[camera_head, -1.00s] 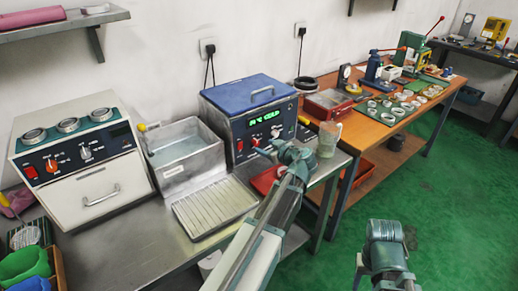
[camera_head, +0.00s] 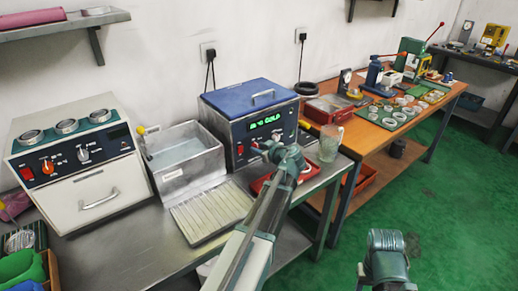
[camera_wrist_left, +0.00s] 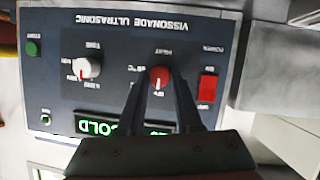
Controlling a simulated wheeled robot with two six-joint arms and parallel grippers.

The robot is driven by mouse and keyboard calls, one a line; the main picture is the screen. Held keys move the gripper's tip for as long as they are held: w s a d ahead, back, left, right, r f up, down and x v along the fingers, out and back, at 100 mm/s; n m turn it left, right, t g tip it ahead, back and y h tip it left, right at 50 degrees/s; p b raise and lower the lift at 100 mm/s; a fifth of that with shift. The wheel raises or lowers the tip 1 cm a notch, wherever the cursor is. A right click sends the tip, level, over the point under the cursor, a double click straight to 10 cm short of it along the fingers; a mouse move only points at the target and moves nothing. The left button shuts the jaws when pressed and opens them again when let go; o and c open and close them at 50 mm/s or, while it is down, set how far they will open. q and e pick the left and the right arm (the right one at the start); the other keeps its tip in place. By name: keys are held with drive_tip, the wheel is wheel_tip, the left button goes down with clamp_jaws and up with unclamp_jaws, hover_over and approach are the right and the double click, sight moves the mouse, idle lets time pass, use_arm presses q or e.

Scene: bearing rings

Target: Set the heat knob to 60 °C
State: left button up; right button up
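The ultrasonic cleaner (camera_head: 285,118) has a blue lid and a dark front panel with a lit green display (camera_head: 265,121) reading COLD. In the left wrist view the panel is upside down. Its red heat knob (camera_wrist_left: 160,78) has a white mark pointing down in the picture, toward the OFF label. My left gripper (camera_wrist_left: 158,84) is open, one finger on each side of the knob; I cannot tell whether they touch it. In the head view the left gripper (camera_head: 262,147) is at the panel and hides part of it. My right arm shows at the lower right, its fingers out of view.
The white time knob (camera_wrist_left: 88,68), green start button (camera_wrist_left: 33,48) and red power switch (camera_wrist_left: 208,88) share the panel. A water basin (camera_head: 185,160) and ribbed tray (camera_head: 210,210) stand left of it. A glass mug (camera_head: 330,143) stands close by at right.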

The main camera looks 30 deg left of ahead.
use_arm(q)
clamp_jaws()
